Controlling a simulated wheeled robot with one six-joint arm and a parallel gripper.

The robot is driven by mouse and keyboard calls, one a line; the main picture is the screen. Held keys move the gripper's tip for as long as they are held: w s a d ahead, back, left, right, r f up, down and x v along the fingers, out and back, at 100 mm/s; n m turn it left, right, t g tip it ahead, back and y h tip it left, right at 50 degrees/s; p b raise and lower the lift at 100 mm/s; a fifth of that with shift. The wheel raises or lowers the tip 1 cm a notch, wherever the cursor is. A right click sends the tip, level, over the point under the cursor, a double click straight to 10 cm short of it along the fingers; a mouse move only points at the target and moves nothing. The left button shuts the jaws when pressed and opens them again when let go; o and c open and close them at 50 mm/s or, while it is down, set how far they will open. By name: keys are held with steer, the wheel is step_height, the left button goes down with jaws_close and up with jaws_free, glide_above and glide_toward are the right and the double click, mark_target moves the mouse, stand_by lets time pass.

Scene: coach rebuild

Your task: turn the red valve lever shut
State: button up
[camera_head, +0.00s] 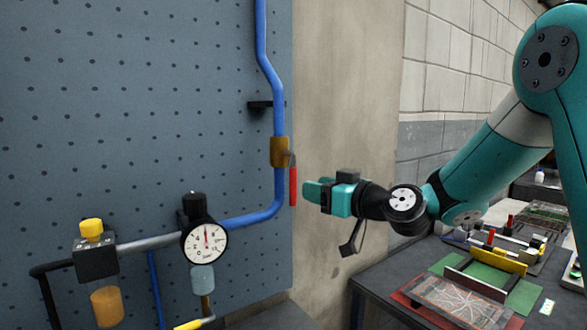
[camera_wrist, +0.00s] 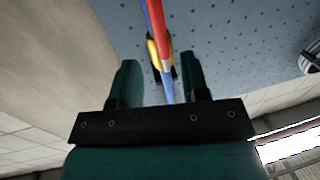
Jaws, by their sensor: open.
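The red valve lever (camera_head: 293,187) hangs straight down beside the blue pipe, from a brass valve body (camera_head: 279,151) on the pipe. My gripper (camera_head: 311,190) is level with the lever and just to its right, open, with a small gap between the fingertips and the lever. In the wrist view, my gripper (camera_wrist: 160,72) has its two teal fingers apart with nothing held. The red lever (camera_wrist: 155,18) runs down from the top edge in line with the gap between the fingers. The brass valve body (camera_wrist: 153,53) shows partly behind it.
The blue pipe (camera_head: 265,60) runs along a perforated grey-blue panel (camera_head: 130,120). A pressure gauge (camera_head: 205,243) and a yellow-capped fitting (camera_head: 92,228) sit lower left. A dark bench (camera_head: 375,277) with trays and parts stands lower right. Space around my gripper is clear.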

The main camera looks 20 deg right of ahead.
mark_target(293, 182)
steer(key=shift+p+x, duration=1.75)
steer(key=shift+x, duration=2)
jaws_close()
